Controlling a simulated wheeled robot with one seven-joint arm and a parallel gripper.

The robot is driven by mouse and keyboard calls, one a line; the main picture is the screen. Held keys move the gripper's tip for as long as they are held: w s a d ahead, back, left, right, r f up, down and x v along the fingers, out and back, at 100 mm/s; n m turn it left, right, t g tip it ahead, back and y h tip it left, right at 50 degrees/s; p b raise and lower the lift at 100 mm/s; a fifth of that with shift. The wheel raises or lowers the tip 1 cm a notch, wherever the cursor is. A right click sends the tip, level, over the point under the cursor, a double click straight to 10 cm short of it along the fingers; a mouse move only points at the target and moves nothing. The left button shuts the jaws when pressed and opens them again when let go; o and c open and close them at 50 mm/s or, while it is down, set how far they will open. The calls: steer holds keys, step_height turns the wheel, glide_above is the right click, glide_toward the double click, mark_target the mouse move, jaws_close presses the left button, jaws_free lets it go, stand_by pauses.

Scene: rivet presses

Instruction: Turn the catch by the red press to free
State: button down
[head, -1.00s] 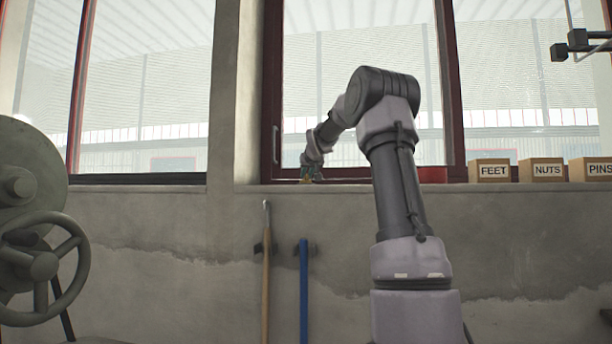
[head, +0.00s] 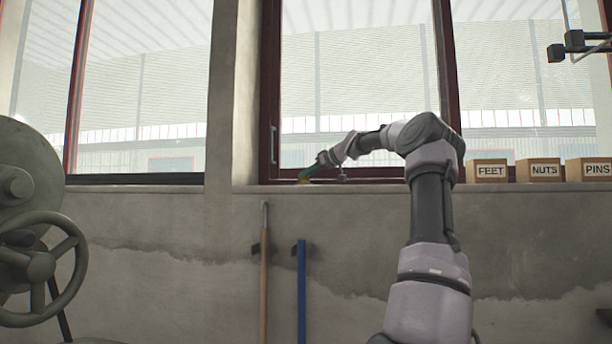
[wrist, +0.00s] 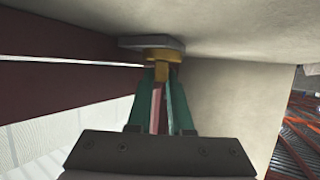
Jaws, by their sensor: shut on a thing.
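The catch shows in the wrist view as a brass piece (wrist: 161,55) on a pale plate (wrist: 150,43). In the head view it is a small yellow spot (head: 304,181) on the window sill, by the dark red frame. My gripper (wrist: 160,82) has green fingers, which are shut on the brass piece. In the head view my gripper (head: 312,170) reaches in low from the right. A pinkish strip shows between the fingers; I cannot tell what it is. The fingers hide part of the catch, so its turn angle is unclear. No red press is visible.
A grey-green machine with a handwheel (head: 42,266) stands at the left. Boxes marked FEET (head: 487,171), NUTS (head: 539,170) and PINS (head: 590,169) line the sill at right. A wooden-handled tool (head: 264,275) and a blue bar (head: 301,290) stand against the wall below.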

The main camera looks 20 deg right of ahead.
steer(key=shift+w+d+f+n+g+y, duration=0.1)
steer(key=shift+n+g+y, duration=0.65)
steer(key=shift+n+y, duration=0.25)
steer(key=shift+w+d+f+n+g+y, duration=0.1)
steer(key=shift+n+g+y, duration=0.75)
steer(key=shift+n, duration=0.25)
steer(key=c, duration=0.8)
jaws_free()
steer(key=shift+c, duration=0.2)
steer(key=shift+r, duration=0.1)
steer(key=v, duration=1)
steer(key=shift+s+d+r, duration=0.1)
steer(key=shift+s+d, duration=0.05)
steer(key=shift+d, duration=0.25)
